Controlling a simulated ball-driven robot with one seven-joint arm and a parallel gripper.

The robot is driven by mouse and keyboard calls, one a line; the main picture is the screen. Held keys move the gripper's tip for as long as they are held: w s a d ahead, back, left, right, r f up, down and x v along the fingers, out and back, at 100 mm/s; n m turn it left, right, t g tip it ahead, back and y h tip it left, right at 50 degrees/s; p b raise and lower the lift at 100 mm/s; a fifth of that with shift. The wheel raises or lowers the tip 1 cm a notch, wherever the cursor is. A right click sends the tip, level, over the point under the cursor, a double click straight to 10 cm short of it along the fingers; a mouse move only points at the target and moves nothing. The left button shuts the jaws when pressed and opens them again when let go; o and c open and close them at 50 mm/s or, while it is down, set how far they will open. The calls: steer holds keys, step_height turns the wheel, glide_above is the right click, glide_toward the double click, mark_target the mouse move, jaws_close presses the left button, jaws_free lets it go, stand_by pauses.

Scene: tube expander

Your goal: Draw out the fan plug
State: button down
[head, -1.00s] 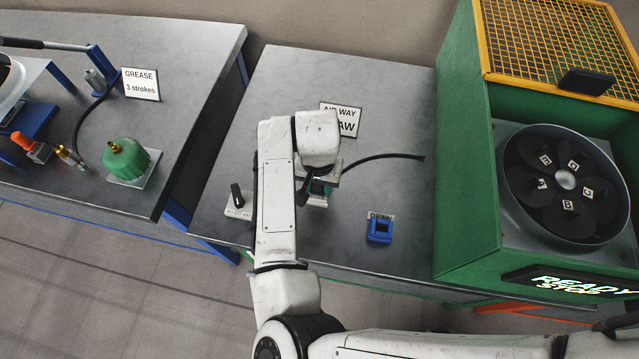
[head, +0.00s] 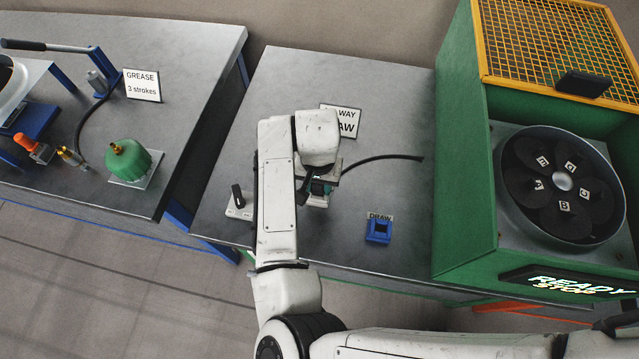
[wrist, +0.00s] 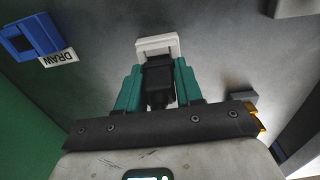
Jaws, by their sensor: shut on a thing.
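The fan plug (wrist: 158,82) is a black block between the two teal fingers of my gripper (wrist: 158,85) in the wrist view. The gripper is shut on it. The plug's far end meets a white socket block (wrist: 158,43), and I see no clear gap between them. In the head view my gripper (head: 320,188) is mostly hidden under my white arm, and the plug cannot be made out there. A black cable (head: 385,157) runs right from the socket area across the bench.
A blue square holder (head: 379,231) by the DRAW label stands right of the gripper; it also shows in the wrist view (wrist: 30,38). A black switch (head: 238,196) is at left. The green fan cabinet (head: 460,200) walls off the right. Bare bench lies between.

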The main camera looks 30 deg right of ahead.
steer(key=shift+r, duration=0.3)
steer(key=shift+r+p, duration=2.2)
steer(key=shift+r, duration=1.5)
